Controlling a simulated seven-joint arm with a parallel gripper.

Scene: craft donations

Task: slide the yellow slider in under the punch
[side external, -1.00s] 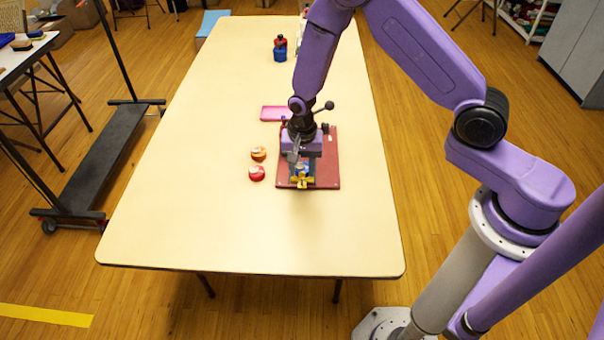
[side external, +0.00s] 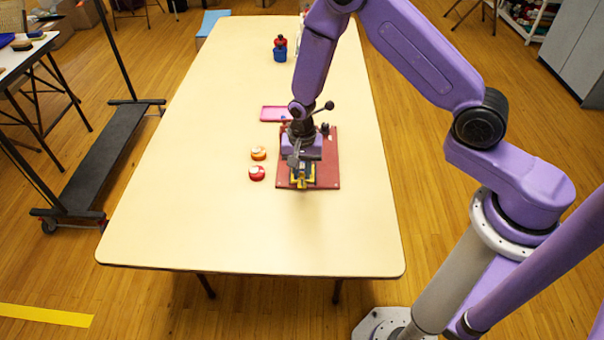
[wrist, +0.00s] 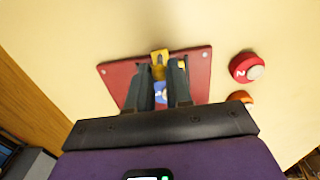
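The red base board (side external: 331,172) lies flat on the table below my gripper. The yellow slider (side external: 302,182) is at the board's near edge; it also shows in the wrist view (wrist: 159,57), at the board's top edge there. My gripper (wrist: 166,68) is down at it, with one finger on each side of its yellow middle. A gap shows between the fingers; whether they press on the slider I cannot tell. A blue part (wrist: 161,93) shows between the fingers. My gripper and wrist (side external: 299,160) cover much of the device in the side view, and I cannot make out the punch clearly.
A red cap (side external: 257,173) and an orange cap (side external: 258,153) lie just left of the board. A pink tray (side external: 273,114) is behind it. A blue and red bottle (side external: 280,50) stands far back. The table's near and left areas are clear.

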